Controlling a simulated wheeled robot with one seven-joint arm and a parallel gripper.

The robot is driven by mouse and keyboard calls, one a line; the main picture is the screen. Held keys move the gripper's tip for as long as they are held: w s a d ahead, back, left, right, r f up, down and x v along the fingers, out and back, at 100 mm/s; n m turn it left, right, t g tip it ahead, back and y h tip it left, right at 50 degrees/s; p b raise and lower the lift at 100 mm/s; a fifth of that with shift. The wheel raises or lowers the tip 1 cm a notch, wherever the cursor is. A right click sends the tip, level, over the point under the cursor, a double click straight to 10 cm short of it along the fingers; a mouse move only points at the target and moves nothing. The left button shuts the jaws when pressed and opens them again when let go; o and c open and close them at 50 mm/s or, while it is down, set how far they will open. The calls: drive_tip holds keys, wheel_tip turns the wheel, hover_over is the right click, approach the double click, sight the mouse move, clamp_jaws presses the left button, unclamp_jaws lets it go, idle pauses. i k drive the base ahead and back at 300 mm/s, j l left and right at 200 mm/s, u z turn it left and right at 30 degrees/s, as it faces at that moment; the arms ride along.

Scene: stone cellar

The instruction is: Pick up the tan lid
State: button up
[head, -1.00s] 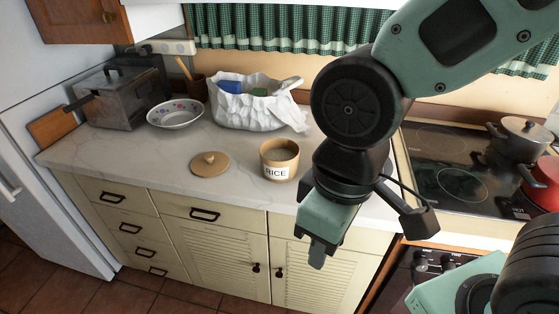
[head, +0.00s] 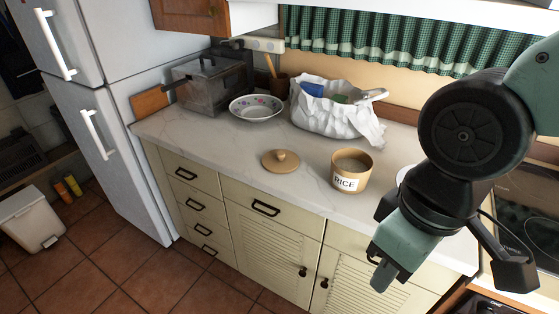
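The tan lid (head: 281,162) lies flat on the counter with its round knob up, left of the rice jar. The tan jar (head: 351,172) labelled RICE stands upright and uncovered beside it, with pale contents showing. My gripper (head: 381,287) hangs at the right, in front of the counter's front edge, to the right of and nearer than the lid. It points down and touches nothing that I can see. Its fingers are seen from the side, so the gap between them does not show.
The pale marble counter (head: 210,142) is clear around the lid's left and front. Behind stand a flowered bowl (head: 256,108), a white bag (head: 335,117) with items in it, and a grey metal appliance (head: 209,83). A fridge (head: 101,130) is at left.

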sight(278, 162)
drive_tip(key=i+j+z, duration=0.1)
drive_tip(key=j, duration=0.25)
drive_tip(key=i+j, duration=0.3)
drive_tip(key=i+j+z, duration=0.15)
drive_tip(key=j, duration=0.25)
drive_tip(key=i+j, duration=0.2)
drive_tip(key=j, duration=0.15)
drive_tip(key=i+j+z, duration=0.15)
drive_tip(key=j, duration=0.25)
